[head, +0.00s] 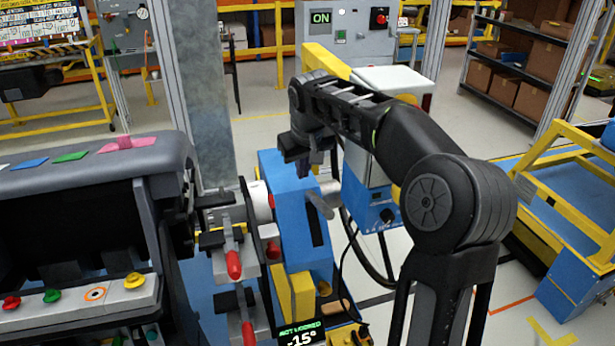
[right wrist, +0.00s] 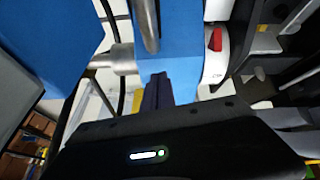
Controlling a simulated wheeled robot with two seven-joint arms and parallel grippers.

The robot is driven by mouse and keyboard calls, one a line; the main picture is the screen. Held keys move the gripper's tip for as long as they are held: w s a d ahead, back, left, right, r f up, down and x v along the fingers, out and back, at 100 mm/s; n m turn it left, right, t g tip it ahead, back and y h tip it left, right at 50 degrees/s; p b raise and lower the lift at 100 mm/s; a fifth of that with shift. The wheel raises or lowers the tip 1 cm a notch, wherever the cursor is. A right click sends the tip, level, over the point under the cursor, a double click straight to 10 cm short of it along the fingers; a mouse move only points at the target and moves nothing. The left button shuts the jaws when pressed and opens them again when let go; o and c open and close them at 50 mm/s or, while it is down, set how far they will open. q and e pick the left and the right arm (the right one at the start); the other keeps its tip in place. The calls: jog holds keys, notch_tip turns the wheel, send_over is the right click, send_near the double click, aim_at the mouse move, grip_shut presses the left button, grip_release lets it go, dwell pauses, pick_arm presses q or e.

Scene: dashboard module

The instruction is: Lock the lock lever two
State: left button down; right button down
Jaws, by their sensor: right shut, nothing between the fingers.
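A blue machine housing (head: 285,190) stands right of the dashboard module (head: 80,200). A grey lever (head: 319,203) sticks out of its slotted face. Two lever clamps with red tips, an upper one (head: 233,263) and a lower one (head: 249,334), stand between housing and dashboard. I cannot tell which part is lock lever two. A display (head: 300,335) reads "NOT LOCKED" and -15°. My right gripper (head: 308,169) is shut and empty, pointing down close to the housing top. In the right wrist view its dark fingers (right wrist: 157,90) lie against blue surfaces, near a grey bar (right wrist: 149,25); contact is unclear. My left gripper is out of view.
Yellow blocks (head: 303,295) sit at the housing's lower front. A blue-and-white control box (head: 372,190) with hanging cables stands just right of the housing. A grey post (head: 195,95) rises behind. A yellow-and-blue cart (head: 570,230) is at the right, with clear floor between.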

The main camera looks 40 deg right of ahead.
aim_at(317, 202)
jog(key=shift+s+a+f, duration=0.1)
jog(key=shift+s+f, duration=0.1)
jog(key=shift+s, duration=0.3)
jog(key=shift+s+a+f, duration=0.1)
jog(key=shift+s+f, duration=0.1)
jog(key=shift+s, duration=0.3)
jog(key=shift+s+f, duration=0.2)
jog(key=shift+f, duration=0.1)
